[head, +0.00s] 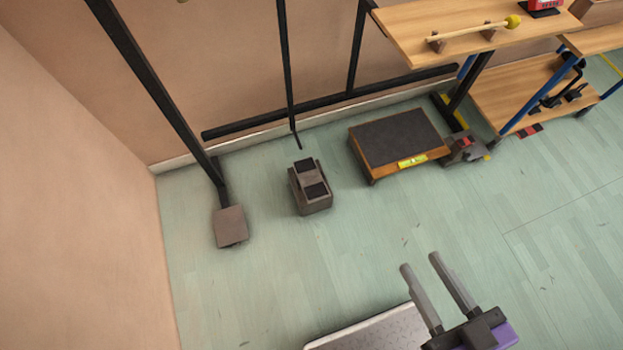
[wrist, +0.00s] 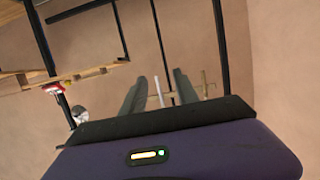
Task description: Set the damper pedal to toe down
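The damper pedal appears to be the small brown-grey box (head: 312,201) on the floor left of centre in the head view. Its top plate carries two black pads, one towards the wall and one towards me. I cannot tell surely which end of the plate is lower. A thin dark rod (head: 288,70) comes down the wall and ends just behind the box. My gripper (head: 420,262) is at the lower right, well apart from the box. Its two grey fingers are spread with nothing between them. They also show spread in the wrist view (wrist: 160,75), where I cannot make out the pedal.
A black post ends in a brown square foot plate (head: 230,226) left of the box. A low wooden platform with a dark top (head: 395,138) stands right of it. Wooden shelves (head: 410,27) with a yellow-headed mallet (head: 465,33) are further right. Green floor in front is clear.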

